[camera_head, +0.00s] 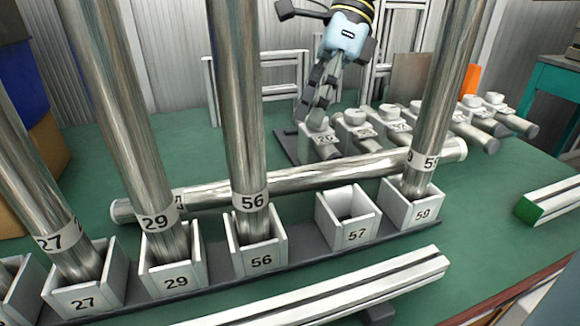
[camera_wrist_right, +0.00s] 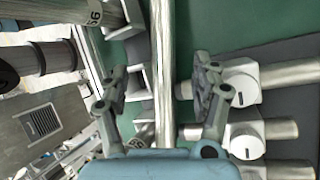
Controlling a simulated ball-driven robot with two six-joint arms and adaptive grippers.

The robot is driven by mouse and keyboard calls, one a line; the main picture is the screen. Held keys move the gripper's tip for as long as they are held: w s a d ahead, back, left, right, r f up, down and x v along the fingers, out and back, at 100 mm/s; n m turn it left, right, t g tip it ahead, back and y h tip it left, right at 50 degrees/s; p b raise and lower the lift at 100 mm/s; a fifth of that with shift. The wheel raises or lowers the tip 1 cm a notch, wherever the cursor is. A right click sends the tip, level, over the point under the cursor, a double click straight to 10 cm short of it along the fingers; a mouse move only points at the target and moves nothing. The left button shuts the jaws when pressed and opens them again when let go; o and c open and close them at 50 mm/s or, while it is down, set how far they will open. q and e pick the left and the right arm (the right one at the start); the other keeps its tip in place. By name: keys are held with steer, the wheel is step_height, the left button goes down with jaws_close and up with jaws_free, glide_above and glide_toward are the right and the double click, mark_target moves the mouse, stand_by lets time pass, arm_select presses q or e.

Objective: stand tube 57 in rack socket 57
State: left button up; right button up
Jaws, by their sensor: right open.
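A long shiny metal tube (camera_head: 320,177) lies across the bench behind the rack. Its label, partly hidden by tube 29, cannot be fully read. Rack socket 57 (camera_head: 357,235) is a white open box, empty, between socket 56 (camera_head: 261,262) and socket 59 (camera_head: 423,213). My right gripper (camera_head: 313,116) is open and points down behind the lying tube in the head view. In the right wrist view the tube (camera_wrist_right: 163,45) runs between the open fingers of the gripper (camera_wrist_right: 160,68), with room on both sides. My left gripper is not in view.
Tubes 27 (camera_head: 39,190), 29 (camera_head: 120,110), 56 (camera_head: 240,100) and 59 (camera_head: 445,80) stand tall in their sockets around the empty one. White numbered fittings (camera_head: 355,132) sit behind the lying tube. A pale rail (camera_head: 330,292) lies in front of the rack.

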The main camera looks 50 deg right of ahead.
mark_target(287, 170)
steer(key=b+x, duration=0.2)
steer(key=x, duration=0.2)
steer(key=shift+a+f+b, duration=0.1)
steer(key=shift+f+b, duration=0.2)
steer(key=shift+b, duration=0.1)
steer(key=shift+a+f, duration=0.2)
steer(key=shift+f, duration=0.1)
steer(key=b+x, duration=0.2)
steer(key=x, duration=0.1)
steer(key=b+x, duration=0.1)
steer(key=shift+w+a+f, duration=0.15)
steer(key=shift+w+f, duration=0.15)
steer(key=shift+f, duration=0.1)
steer(key=shift+a+f, duration=0.15)
steer(key=shift+f, duration=0.05)
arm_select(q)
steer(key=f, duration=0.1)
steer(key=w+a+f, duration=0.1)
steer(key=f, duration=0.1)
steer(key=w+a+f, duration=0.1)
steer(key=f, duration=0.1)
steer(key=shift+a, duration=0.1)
arm_select(e)
steer(key=shift+c, duration=0.2)
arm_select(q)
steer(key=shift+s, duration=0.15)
arm_select(e)
jaws_close()
